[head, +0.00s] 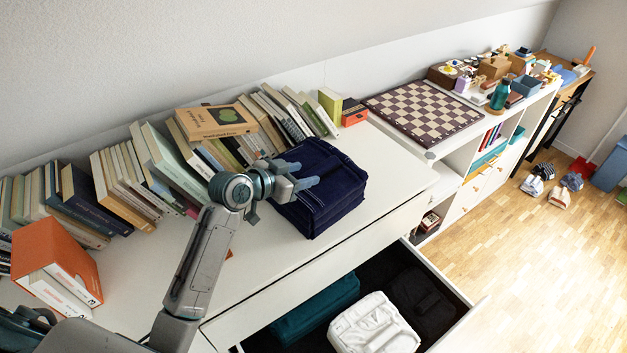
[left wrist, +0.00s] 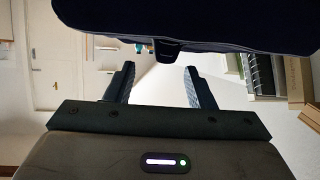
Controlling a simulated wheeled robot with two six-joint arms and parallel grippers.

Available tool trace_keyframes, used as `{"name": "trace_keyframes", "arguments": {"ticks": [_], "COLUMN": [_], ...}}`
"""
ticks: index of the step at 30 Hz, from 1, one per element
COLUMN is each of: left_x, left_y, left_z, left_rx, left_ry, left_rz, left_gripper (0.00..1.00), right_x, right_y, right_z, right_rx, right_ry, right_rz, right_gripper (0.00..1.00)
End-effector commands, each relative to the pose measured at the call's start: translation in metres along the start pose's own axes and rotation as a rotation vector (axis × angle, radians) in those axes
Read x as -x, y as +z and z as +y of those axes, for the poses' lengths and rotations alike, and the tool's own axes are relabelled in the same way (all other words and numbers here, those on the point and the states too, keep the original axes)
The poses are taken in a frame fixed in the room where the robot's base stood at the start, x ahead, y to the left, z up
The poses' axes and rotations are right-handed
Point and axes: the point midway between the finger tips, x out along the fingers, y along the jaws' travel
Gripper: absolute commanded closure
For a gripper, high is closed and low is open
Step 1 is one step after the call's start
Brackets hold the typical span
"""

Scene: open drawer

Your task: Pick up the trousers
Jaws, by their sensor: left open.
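The open drawer below also holds folded clothes: white (head: 374,325), teal (head: 315,308) and black (head: 422,303). My right gripper is not in view.
Leaning books (head: 120,180) line the wall behind my left arm. A chessboard (head: 424,110) lies on the shelf unit to the right. The open drawer's front (head: 458,322) juts out below the dresser top.

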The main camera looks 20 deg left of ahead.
Motion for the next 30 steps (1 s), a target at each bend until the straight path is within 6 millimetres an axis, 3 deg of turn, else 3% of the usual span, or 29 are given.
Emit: {"name": "trace_keyframes", "arguments": {"ticks": [4,7,13,20,21,28,30], "left_x": [-0.013,-0.028,-0.051,-0.053,-0.052,-0.052,-0.052], "left_y": [-0.004,-0.005,-0.003,-0.002,-0.002,-0.002,-0.001], "left_z": [-0.001,-0.003,-0.004,-0.004,-0.004,-0.004,-0.004], "left_rx": [0.003,0.004,0.001,0.000,0.000,0.000,0.000], "left_ry": [0.001,0.000,0.000,-0.001,-0.001,-0.001,-0.001], "left_rz": [0.000,-0.001,-0.001,-0.001,-0.001,-0.001,-0.001], "left_gripper": [0.51,0.51,0.51,0.51,0.53,0.98,1.00], "right_x": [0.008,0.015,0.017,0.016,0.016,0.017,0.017], "right_y": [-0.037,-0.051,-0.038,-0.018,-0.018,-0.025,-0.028], "right_z": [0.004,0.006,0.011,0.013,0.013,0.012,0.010], "right_rx": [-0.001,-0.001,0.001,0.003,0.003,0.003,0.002], "right_ry": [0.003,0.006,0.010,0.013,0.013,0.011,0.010], "right_rz": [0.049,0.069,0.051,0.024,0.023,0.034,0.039], "right_gripper": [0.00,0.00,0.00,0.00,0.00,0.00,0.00]}}
